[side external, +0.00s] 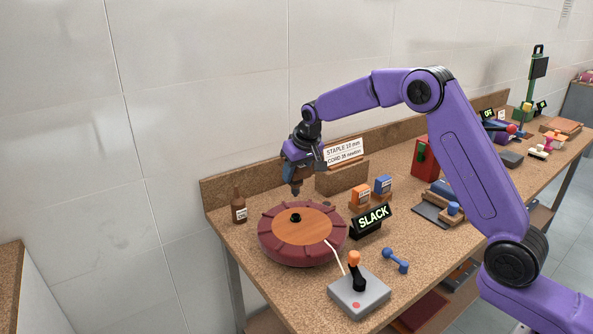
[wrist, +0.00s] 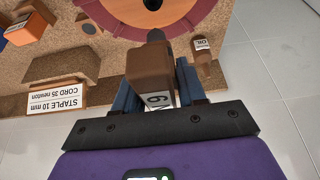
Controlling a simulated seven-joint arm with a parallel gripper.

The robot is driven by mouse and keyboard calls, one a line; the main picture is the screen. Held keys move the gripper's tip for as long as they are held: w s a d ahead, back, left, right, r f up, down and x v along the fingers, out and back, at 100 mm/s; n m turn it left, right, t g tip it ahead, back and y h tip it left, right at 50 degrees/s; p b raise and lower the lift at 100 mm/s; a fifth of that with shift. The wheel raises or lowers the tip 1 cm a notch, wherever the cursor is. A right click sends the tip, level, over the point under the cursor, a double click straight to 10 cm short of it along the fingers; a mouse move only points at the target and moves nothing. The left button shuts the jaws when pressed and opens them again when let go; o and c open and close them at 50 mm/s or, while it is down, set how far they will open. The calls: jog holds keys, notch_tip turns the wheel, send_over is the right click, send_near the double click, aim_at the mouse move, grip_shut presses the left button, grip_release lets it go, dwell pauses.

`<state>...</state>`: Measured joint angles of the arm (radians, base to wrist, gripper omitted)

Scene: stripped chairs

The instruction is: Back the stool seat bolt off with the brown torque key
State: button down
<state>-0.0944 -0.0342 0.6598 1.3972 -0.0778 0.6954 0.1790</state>
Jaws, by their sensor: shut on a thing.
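The stool seat (side external: 273,235) is a round maroon pad with a tan-brown disc in its middle, lying on the bench. The dark seat bolt (side external: 295,217) stands up from the disc; in the wrist view the bolt (wrist: 152,4) shows at the top edge. My gripper (side external: 298,170) is shut on the brown torque key (wrist: 149,72), a blocky brown body with a white number label, partly cut off from view by the fingers. In the side view the key (side external: 296,187) points down above the bolt, with a visible gap between them.
A brown bottle (side external: 239,208) stands left of the seat. A black SLACK sign (side external: 372,219), orange and blue blocks (side external: 361,197), and a lever box (side external: 359,291) stand to its right. A white cord (side external: 335,256) runs from seat towards box. A labelled card (side external: 344,151) stands behind.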

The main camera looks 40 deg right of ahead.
aim_at(296, 192)
jog(key=shift+f, duration=2.75)
jog(key=shift+f, duration=1.1)
jog(key=shift+n+y, duration=0.6)
jog(key=shift+n, duration=0.9)
